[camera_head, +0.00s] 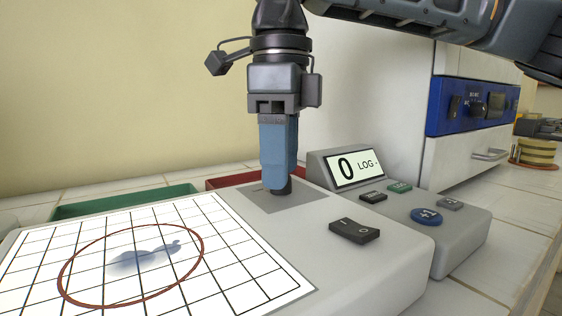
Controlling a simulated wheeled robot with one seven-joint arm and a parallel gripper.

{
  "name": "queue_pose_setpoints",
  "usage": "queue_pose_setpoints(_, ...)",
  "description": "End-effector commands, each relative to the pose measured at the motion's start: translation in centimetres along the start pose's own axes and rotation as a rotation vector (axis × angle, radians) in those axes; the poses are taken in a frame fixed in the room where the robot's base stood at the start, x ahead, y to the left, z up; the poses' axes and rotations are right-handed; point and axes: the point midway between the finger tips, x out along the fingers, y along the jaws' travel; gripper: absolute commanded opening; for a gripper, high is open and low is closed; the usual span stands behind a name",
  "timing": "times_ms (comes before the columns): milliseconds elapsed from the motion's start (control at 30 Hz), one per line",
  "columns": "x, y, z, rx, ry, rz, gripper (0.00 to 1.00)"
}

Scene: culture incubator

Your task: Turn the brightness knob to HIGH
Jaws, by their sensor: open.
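The small dark knob (282,190) stands on a grey patch (300,199) on top of the white light box (385,268). My gripper (279,178) points straight down over the knob. Its blue fingers line up one behind the other in this view, so the gap between them is hidden. The fingertips reach down to the knob and cover much of it. I cannot tell whether they touch it. The knob's pointer and any LOW or HIGH marks cannot be made out.
A rocker switch (354,231) sits right of the knob. A lit grid plate (230,262) lies left. A counter (462,250) reading 0 stands right. Green (125,202) and red (232,181) trays lie behind. The incubator's blue panel (470,106) is back right.

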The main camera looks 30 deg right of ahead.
Motion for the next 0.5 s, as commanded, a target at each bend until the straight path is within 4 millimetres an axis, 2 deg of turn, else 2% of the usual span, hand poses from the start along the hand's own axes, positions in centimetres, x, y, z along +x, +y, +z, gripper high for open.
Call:
queue_pose_setpoints(300, -5.3, 0.0, 0.0, 0.002, -0.002, -0.002, 0.54)
queue_pose_setpoints(500, -6.7, 0.0, 0.0, 0.001, 0.000, -0.001, 0.54)
